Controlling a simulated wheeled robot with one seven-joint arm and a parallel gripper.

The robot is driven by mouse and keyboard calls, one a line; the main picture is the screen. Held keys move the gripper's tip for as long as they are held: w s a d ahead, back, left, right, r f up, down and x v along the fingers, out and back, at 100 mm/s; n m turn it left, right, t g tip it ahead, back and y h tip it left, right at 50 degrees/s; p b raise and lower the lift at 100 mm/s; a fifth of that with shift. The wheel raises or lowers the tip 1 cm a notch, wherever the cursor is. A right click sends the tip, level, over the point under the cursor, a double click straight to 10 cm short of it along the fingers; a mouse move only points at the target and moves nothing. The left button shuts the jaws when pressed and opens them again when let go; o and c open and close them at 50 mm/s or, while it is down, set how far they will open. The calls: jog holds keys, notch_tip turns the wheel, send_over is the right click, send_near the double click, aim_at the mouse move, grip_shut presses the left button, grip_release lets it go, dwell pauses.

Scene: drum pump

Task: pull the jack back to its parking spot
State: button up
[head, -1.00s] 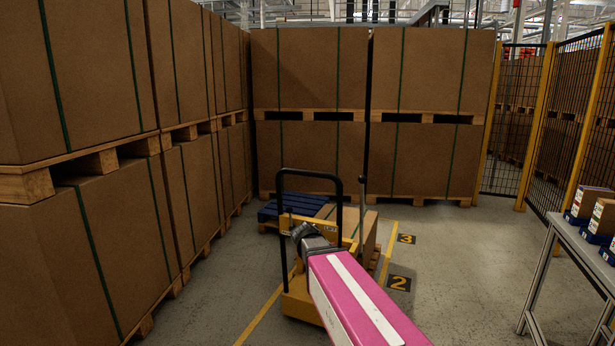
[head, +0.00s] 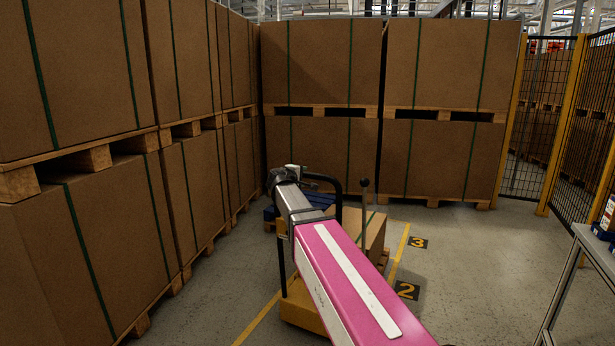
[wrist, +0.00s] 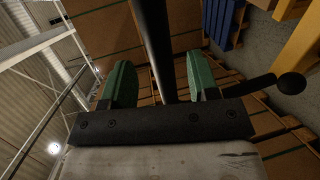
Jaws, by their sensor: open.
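The yellow pallet jack (head: 303,302) stands on the floor ahead, with its black loop handle (head: 339,207) upright and partly hidden by my arm. In the head view my gripper (head: 283,176) is at the height of the handle's top, its fingers mostly hidden. In the wrist view my gripper (wrist: 155,84) is open with green fingertips. A black handle bar (wrist: 156,45) runs lengthwise in the gap between them, with room on both sides. I cannot tell how deep between the fingers it lies. A ball-topped lever (head: 364,185) stands right of the handle.
A cardboard box (head: 362,235) on a wooden pallet and a blue pallet (head: 268,212) are beyond the jack. Stacked cartons (head: 185,205) wall off the left and back. Floor markings 2 (head: 408,290) and 3 (head: 418,242) lie right. A table (head: 590,250) stands far right; floor between is clear.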

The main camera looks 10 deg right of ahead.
aim_at(304, 175)
jog(key=x, duration=0.6)
jog(key=shift+s, duration=0.1)
grip_shut()
